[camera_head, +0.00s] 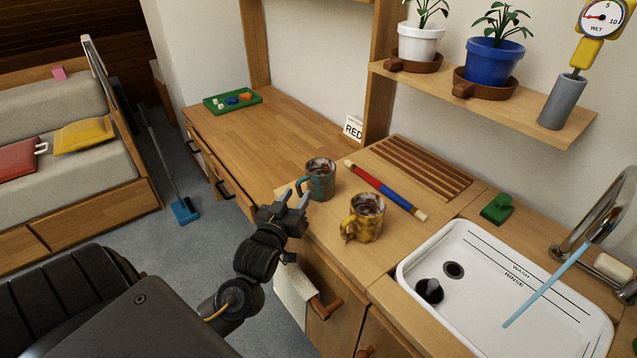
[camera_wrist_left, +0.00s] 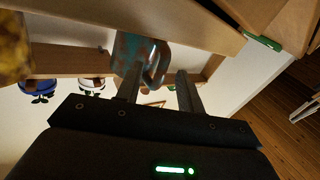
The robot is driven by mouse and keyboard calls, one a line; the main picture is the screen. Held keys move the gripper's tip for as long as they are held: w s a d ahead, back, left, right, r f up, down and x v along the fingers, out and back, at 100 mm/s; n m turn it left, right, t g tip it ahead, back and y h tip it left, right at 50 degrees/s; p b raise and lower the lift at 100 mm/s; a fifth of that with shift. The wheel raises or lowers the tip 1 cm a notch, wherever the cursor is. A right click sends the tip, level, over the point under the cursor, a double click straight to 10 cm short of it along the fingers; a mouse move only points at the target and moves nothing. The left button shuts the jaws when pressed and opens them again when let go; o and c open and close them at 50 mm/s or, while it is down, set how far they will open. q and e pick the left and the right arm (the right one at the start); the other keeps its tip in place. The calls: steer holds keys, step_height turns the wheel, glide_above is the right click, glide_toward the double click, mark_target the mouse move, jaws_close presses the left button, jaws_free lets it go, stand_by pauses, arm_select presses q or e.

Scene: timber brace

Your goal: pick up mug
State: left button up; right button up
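A teal and brown mug (camera_head: 321,180) stands upright on the wooden counter, its handle on the left side toward my gripper. A yellow mug (camera_head: 367,220) stands to its right and nearer. My left gripper (camera_head: 294,196) is open and empty at the counter edge, just left of the teal mug. In the left wrist view, the teal mug (camera_wrist_left: 128,57) is just beyond the fingertips (camera_wrist_left: 158,78), with its handle appearing between them. I cannot tell whether the fingers touch it. The yellow mug (camera_wrist_left: 12,45) shows at the left edge there. My right gripper is not in view.
A red and blue rod (camera_head: 385,190) lies behind the mugs, by a slatted board (camera_head: 412,168). A white sink (camera_head: 480,285) is at the right. A cloth (camera_head: 293,290) hangs below the counter edge.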

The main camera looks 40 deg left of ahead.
arm_select(q)
steer(key=shift+w+a, duration=0.15)
steer(key=shift+w, duration=0.35)
steer(key=c, duration=0.5)
jaws_close()
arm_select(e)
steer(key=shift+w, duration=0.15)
arm_select(q)
steer(key=shift+r, duration=0.1)
